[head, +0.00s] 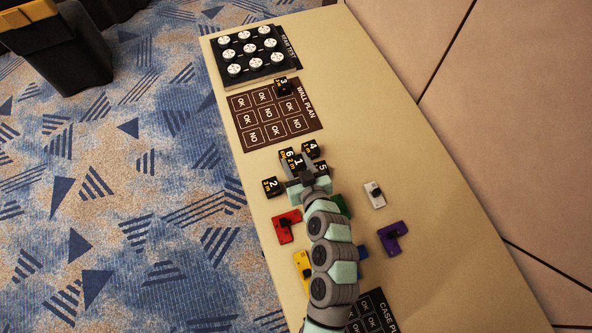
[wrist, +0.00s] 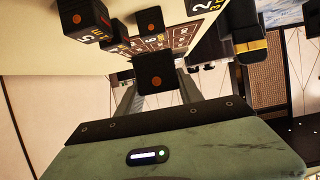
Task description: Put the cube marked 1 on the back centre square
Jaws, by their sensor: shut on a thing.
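My gripper (head: 299,170) is shut on the black cube marked 1 (head: 298,161), among the other cubes. In the wrist view a black cube with an orange dot (wrist: 155,73) sits between the fingers. I cannot tell whether it is clear of the table. The brown wall plan board (head: 249,122) with its grid of OK and NO squares lies beyond the gripper. The cube marked 3 (head: 283,86) stands on its far right corner square. The other squares look bare.
Cubes marked 6 (head: 288,154), 4 (head: 311,149), 5 (head: 322,168) and 2 (head: 273,187) stand close around the gripper. A black board with white discs (head: 280,72) lies at the far end. Red (head: 285,230), white (head: 376,201) and purple (head: 391,243) pieces lie nearer.

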